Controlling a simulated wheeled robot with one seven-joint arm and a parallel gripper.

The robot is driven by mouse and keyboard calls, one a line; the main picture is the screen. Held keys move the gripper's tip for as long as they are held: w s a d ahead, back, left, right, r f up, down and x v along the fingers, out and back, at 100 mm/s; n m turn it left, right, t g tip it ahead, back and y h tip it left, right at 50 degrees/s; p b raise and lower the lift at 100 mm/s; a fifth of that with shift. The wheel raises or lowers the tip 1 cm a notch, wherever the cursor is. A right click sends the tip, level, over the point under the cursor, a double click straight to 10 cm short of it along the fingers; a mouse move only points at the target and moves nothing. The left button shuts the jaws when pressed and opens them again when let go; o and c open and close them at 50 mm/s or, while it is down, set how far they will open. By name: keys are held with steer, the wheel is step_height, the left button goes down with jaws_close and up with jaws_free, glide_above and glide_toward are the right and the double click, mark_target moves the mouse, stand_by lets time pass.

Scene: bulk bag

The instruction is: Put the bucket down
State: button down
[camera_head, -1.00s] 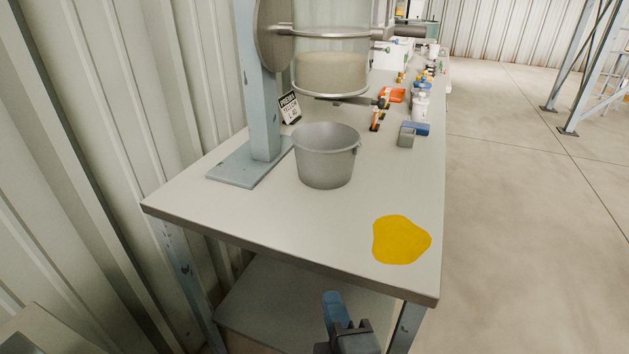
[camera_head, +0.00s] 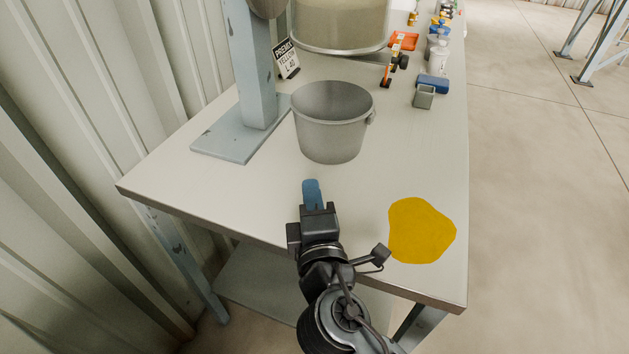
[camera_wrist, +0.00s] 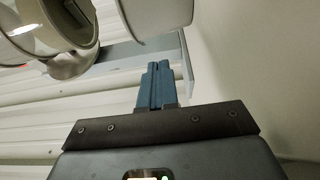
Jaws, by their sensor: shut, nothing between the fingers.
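The grey bucket (camera_head: 331,132) stands upright on the workbench (camera_head: 222,190), in front of the hopper; no handle is seen raised above its rim. My gripper (camera_head: 311,187) is in front of the bucket, over the near part of the bench, apart from it. Its blue fingers are together and empty, and they also show closed in the wrist view (camera_wrist: 155,82). The pale rounded thing (camera_wrist: 155,15) beyond the fingers in the wrist view looks like the bucket.
A yellow patch (camera_head: 420,230) lies at the bench's near right corner. A clear hopper (camera_head: 340,25) hangs from a blue-grey post (camera_head: 252,75) behind the bucket. A sign (camera_head: 286,58), a small grey box (camera_head: 424,96) and a blue block (camera_head: 433,83) stand farther back. A corrugated wall is at left.

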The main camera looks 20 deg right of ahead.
mark_target(324, 142)
steer(key=p+x, duration=0.1)
steer(key=x, duration=0.7)
steer(key=shift+w+d+r+p, duration=0.1)
steer(key=shift+d+r+p, duration=0.1)
steer(key=shift+p, duration=0.1)
steer(key=shift+w+d+f+p, duration=0.1)
steer(key=shift+w+d+p, duration=0.1)
steer(key=shift+d, duration=0.3)
steer(key=shift+w+d+p, duration=0.2)
steer(key=shift+d, duration=0.35)
steer(key=shift+w+d+f, duration=0.1)
steer(key=shift+w+d, duration=0.2)
steer(key=shift+d, duration=0.25)
steer(key=shift+w+d, duration=0.4)
steer(key=shift+d, duration=0.35)
